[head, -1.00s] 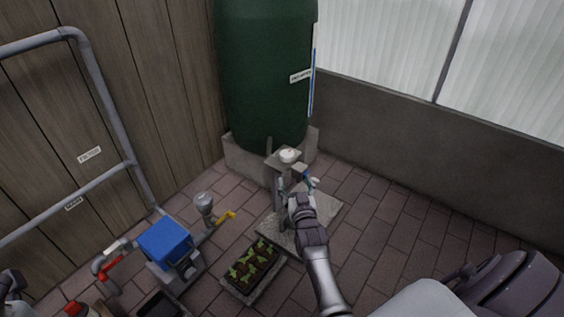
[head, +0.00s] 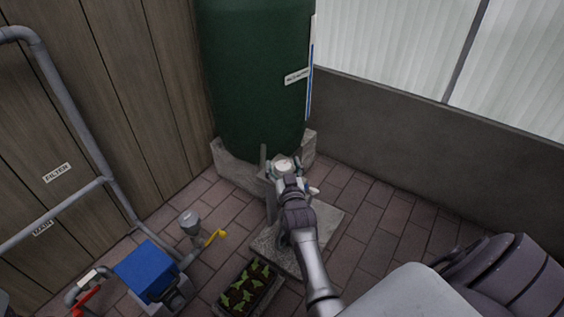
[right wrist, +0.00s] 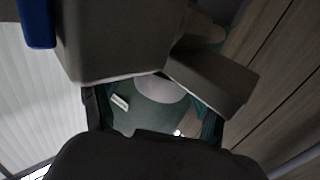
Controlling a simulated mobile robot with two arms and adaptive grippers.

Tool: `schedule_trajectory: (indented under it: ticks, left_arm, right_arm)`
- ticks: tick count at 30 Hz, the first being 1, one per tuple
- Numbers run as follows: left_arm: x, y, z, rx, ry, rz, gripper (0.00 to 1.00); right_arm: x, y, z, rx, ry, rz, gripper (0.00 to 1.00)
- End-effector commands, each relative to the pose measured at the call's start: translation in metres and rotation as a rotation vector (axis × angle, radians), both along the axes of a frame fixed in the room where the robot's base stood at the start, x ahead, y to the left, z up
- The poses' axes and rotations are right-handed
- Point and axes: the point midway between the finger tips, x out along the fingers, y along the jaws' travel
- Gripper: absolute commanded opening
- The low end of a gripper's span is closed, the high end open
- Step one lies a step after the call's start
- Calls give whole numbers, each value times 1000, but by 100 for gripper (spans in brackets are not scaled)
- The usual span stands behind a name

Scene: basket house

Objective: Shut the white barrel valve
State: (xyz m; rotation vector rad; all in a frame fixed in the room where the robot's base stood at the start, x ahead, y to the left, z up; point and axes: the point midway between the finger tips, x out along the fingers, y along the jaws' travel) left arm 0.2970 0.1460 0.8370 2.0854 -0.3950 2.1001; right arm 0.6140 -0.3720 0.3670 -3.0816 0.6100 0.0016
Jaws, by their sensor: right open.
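A round white valve top (head: 283,164) sits on the grey post in front of the green barrel (head: 257,75) in the head view. My right gripper (head: 284,174) is at the white top, with its fingers beside it and partly covering it. In the right wrist view the open fingers (right wrist: 153,104) frame a pale disc (right wrist: 160,89), which looks like this top, with the green barrel behind. I cannot tell whether the fingers touch it. My left gripper is not in view.
The post stands on a stone slab (head: 325,222). A seedling tray (head: 248,285), a blue box (head: 147,270) and a yellow-handled valve (head: 216,237) stand to the left. A low wall (head: 400,125) is at the right. Paving between slab and wall is clear.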

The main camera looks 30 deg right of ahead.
Motion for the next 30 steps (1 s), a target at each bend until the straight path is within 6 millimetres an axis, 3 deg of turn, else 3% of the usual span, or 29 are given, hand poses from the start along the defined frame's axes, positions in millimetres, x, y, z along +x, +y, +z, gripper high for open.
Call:
schedule_trajectory:
  ticks: [6,17,30]
  left_arm:
    - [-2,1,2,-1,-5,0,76]
    - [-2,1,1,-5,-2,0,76]
    - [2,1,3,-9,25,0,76]
  right_arm:
    - [0,0,0,0,0,0,76]
    - [0,0,0,0,0,0,16]
    - [-1,-2,3,-10,5,103,16]
